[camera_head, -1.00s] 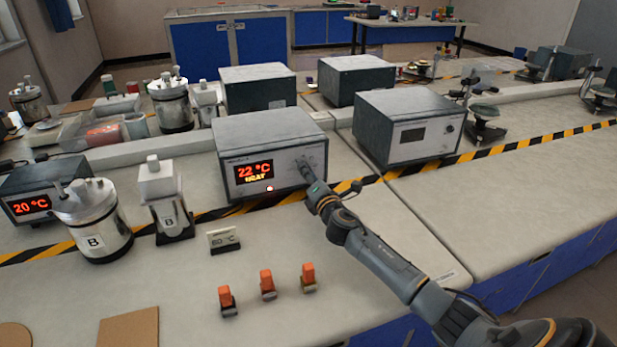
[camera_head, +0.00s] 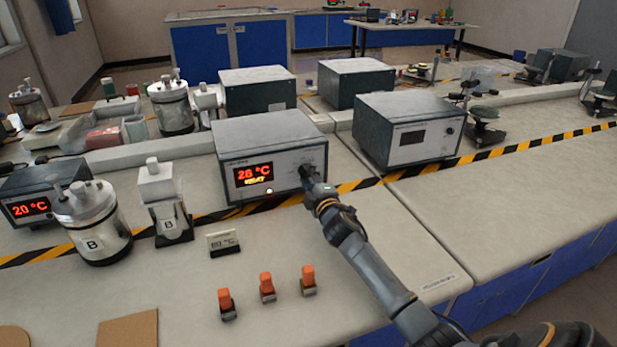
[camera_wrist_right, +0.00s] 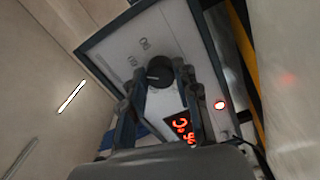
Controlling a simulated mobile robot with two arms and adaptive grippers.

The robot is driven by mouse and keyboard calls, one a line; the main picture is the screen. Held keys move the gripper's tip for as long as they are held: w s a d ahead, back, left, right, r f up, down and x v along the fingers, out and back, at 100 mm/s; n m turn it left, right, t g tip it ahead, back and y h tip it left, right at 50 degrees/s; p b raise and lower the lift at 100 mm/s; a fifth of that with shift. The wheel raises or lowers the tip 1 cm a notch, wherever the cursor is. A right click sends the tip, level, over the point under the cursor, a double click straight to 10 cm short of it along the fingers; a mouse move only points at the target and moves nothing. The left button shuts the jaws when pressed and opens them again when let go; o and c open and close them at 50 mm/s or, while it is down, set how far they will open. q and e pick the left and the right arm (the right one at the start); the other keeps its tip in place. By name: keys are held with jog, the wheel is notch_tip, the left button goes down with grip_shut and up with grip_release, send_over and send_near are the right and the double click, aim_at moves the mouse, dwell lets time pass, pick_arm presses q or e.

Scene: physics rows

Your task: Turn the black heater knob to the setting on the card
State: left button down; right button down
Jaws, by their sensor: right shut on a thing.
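The heater is a grey box (camera_head: 270,145) with a lit red display (camera_head: 253,174) showing a value in the high twenties °C, its last digit unclear, above "HEAT". My right gripper (camera_head: 309,174) is at the right of its front panel. My left gripper is not in view.
Three orange-topped pieces (camera_head: 266,287) stand on the bench left of my right arm. A metal vessel marked B (camera_head: 92,225) and a white-and-black device (camera_head: 168,205) stand left of the heater. Another grey box (camera_head: 408,130) is to its right.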

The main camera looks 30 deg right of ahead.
jog(key=shift+m, duration=0.5)
jog(key=c, duration=1)
grip_release()
jog(key=v, duration=1.2)
jog(key=shift+r, duration=0.1)
